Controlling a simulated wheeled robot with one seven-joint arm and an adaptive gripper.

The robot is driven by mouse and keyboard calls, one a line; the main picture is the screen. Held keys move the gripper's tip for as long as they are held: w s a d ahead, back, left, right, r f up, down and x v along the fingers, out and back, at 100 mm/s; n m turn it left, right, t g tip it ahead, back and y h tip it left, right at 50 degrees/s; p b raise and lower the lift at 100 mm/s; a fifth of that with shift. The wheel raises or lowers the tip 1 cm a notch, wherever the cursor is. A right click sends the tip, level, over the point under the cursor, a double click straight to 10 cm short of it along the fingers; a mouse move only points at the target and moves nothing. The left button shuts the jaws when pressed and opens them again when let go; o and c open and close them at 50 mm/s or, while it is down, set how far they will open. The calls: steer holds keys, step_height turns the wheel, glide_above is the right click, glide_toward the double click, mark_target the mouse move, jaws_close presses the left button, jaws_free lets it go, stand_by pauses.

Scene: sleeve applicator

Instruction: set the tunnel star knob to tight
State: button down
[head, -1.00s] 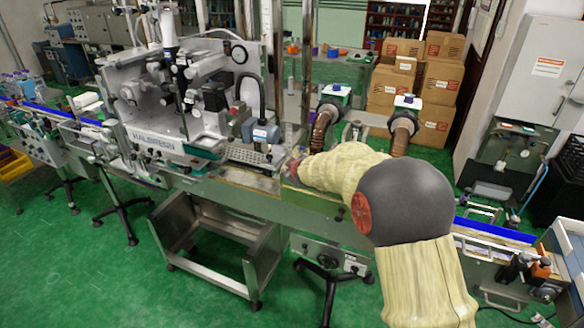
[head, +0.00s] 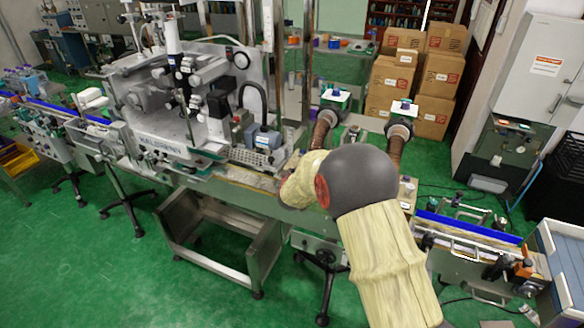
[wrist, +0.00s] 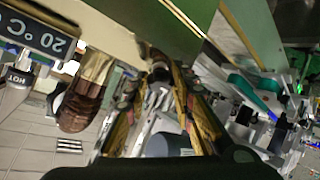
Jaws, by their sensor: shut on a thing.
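In the wrist view the two fingers of my gripper (wrist: 161,80) reach up the picture and close together at their tips. They are shut on a small dark thing, which I take for the tunnel star knob (wrist: 160,72), beside a pale panel. The knob is mostly covered by the fingertips, so its setting cannot be read. In the head view my padded arm hides both the gripper and the knob, on the machine's front side near the ribbed brown ducts (head: 322,130).
In the wrist view a brown ribbed duct (wrist: 82,105) and a temperature sign (wrist: 38,33) are at the left, close to the fingers. In the head view the sleeve machine (head: 170,100) stands left, a blue conveyor (head: 470,227) right. Cardboard boxes (head: 430,85) stand behind. Green floor in front is clear.

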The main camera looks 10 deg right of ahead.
steer(key=shift+w+a+f+m+g+h+p, duration=0.15)
steer(key=shift+m+g+h+p, duration=0.95)
steer(key=shift+m, duration=2.15)
steer(key=shift+w+a+r+m+g+h+p, duration=0.1)
steer(key=shift+a+m+g+h+p, duration=0.4)
steer(key=shift+m+h+p, duration=1.85)
steer(key=shift+w+f+m+g+h+p, duration=0.1)
steer(key=shift+m+g+h, duration=0.85)
steer(key=shift+m, duration=3.15)
steer(key=shift+y, duration=0.3)
steer(key=c, duration=1.5)
jaws_free()
